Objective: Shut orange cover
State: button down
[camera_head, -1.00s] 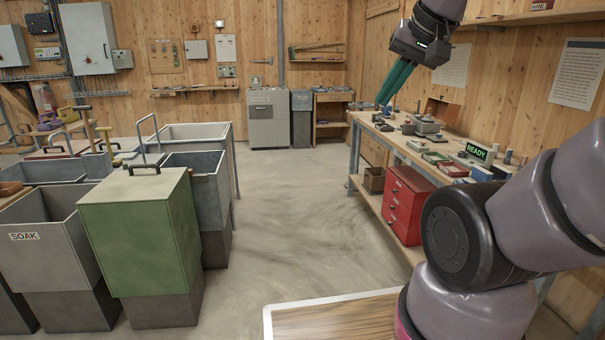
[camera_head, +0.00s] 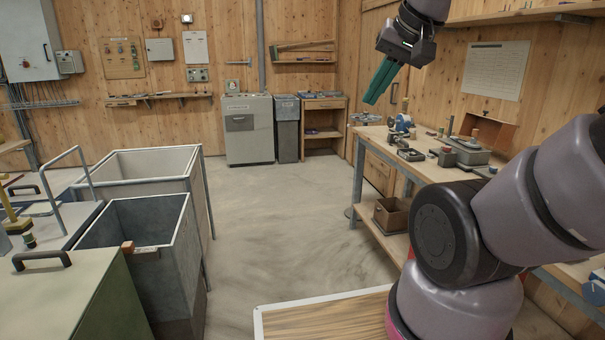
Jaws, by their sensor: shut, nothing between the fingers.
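No cover is clearly recognisable as the orange one. An orange-brown panel (camera_head: 490,132) stands tilted at the back of the workbench, against the wooden wall. It is too small to tell whether it is a cover or how it is hinged. My gripper (camera_head: 371,100), with long teal fingers, is shut and empty. It hangs in the air at the upper right of the view, left of the panel and apart from it.
The workbench (camera_head: 428,171) on the right carries several small items and a grey box (camera_head: 465,152). Open grey bins (camera_head: 140,222) and a green lidded bin (camera_head: 60,300) stand on the left. A grey cabinet (camera_head: 249,140) stands at the back. The concrete floor (camera_head: 275,220) between is clear.

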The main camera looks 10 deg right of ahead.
aim_at(490, 129)
jog(key=i+z, duration=0.2)
jog(key=i, duration=0.4)
jog(key=i+j+z, duration=0.2)
jog(key=i, duration=0.45)
jog(key=i+z, duration=0.45)
jog(key=i+j+z, duration=0.1)
jog(key=i+z, duration=0.2)
jog(key=z, duration=0.15)
jog(key=i+j+z, duration=0.25)
jog(key=z, duration=0.15)
jog(key=i+j+z, duration=0.15)
jog(key=i+j, duration=0.3)
